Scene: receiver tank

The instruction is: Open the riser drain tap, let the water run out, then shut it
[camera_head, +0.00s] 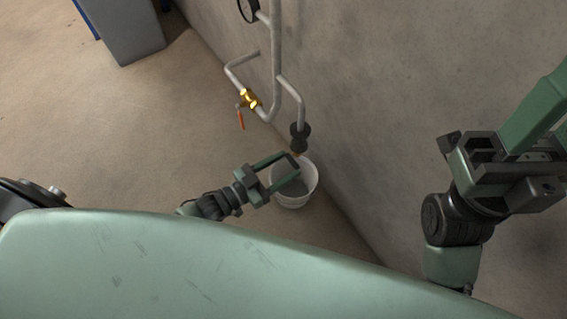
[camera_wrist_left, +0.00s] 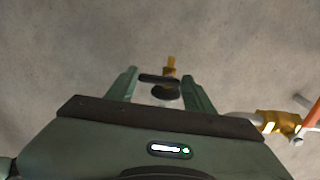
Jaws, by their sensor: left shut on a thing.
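The drain tap (camera_head: 299,133) hangs at the lower end of the pale wall pipe, black and rounded with a little brass below, over a white bucket (camera_head: 304,200). My left gripper (camera_head: 288,160) reaches to it from the left, above the bucket. In the left wrist view its fingers are shut on a dark bar (camera_wrist_left: 158,78), seemingly the tap's handle, beside a black round part and brass. I cannot tell how far the tap is turned, and no water stream shows. My right gripper (camera_head: 552,115) is at the right; its fingertips are cut off by the frame.
A brass valve (camera_head: 250,98) with an orange lever sits on the pipe loop left of the tap; it also shows in the left wrist view (camera_wrist_left: 279,122). A gauge (camera_head: 248,9) is above. The concrete wall is close on the right. Floor at left is clear before a grey cabinet (camera_head: 122,30).

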